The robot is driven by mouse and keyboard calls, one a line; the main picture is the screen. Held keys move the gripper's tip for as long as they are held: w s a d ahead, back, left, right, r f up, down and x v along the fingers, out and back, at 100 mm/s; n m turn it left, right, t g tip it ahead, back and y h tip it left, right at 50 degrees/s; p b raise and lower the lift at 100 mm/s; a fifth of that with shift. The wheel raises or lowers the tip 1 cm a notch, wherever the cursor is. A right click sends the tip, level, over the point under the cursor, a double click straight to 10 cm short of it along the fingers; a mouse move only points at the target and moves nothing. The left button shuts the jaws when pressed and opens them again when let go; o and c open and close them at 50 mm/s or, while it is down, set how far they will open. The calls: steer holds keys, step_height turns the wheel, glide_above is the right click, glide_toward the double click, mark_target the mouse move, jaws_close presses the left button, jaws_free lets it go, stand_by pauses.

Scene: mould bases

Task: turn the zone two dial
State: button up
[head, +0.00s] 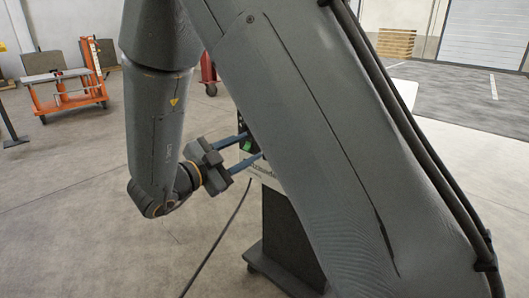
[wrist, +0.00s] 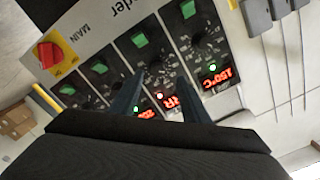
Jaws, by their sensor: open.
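The control panel (wrist: 110,35) fills the upper part of the wrist view, tilted, with several columns of green switches, dark dials and red displays. Zone labels are too small to read, so I cannot tell which dial is zone two. One dark dial (wrist: 156,68) shows between the fingertips of my gripper (wrist: 160,76), under a green switch (wrist: 139,40). My gripper is open and empty; I cannot tell whether it touches the dial. In the head view my gripper (head: 252,147) reaches the panel, whose green switch (head: 247,146) shows; my arm hides most of the panel.
A red main switch (wrist: 50,53) on yellow sits at the panel's left. A lit display (wrist: 219,77) reads about 150°C. The dark cabinet stand (head: 287,240) is below the panel. An orange cart (head: 65,92) stands far left.

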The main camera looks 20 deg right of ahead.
steer(key=b+x, duration=0.1)
steer(key=x, duration=0.6)
steer(key=shift+d, duration=0.4)
steer(key=shift+s, duration=0.1)
steer(key=c, duration=1.1)
